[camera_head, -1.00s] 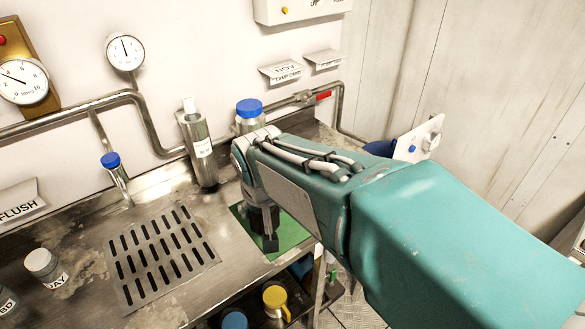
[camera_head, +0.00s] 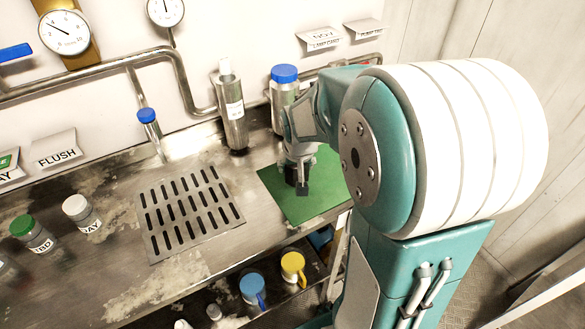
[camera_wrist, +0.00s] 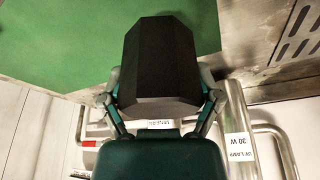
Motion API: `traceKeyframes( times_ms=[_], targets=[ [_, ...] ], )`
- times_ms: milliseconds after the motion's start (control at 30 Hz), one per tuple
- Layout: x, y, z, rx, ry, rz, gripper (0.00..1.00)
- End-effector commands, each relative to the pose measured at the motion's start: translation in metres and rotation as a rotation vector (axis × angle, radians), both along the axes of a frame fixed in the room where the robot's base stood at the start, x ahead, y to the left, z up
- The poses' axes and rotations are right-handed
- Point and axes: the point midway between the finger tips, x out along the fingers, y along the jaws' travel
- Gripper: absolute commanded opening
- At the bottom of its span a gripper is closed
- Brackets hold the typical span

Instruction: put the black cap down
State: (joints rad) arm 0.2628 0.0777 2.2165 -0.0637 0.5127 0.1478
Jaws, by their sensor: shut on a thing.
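The black cap (camera_wrist: 165,65) is a dark, faceted piece that fills the middle of the wrist view. My gripper (camera_wrist: 163,88) is shut on it, with one finger on each side. The green mat (camera_wrist: 60,35) also shows in the wrist view, beyond the cap. I cannot tell whether the cap touches the mat.
A blue-capped clear vessel (camera_head: 284,90) stands close behind my gripper, with a steel cylinder (camera_head: 232,112) to its left. A slotted drain plate (camera_head: 190,212) lies left of the mat. Blue (camera_head: 252,288) and yellow (camera_head: 292,267) mugs sit on the shelf below. The mat's front part is clear.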

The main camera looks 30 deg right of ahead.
Motion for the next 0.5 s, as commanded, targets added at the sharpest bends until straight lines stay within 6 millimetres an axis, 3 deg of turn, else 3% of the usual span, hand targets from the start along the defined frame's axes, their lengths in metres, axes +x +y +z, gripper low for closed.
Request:
traceKeyframes(
  times_ms=[300, 500],
  targets=[
    [0.017, -0.013, -0.029, 0.003, 0.003, -0.001, 0.33],
    [0.017, -0.012, -0.054, 0.002, 0.000, -0.001, 0.33]
  ],
)
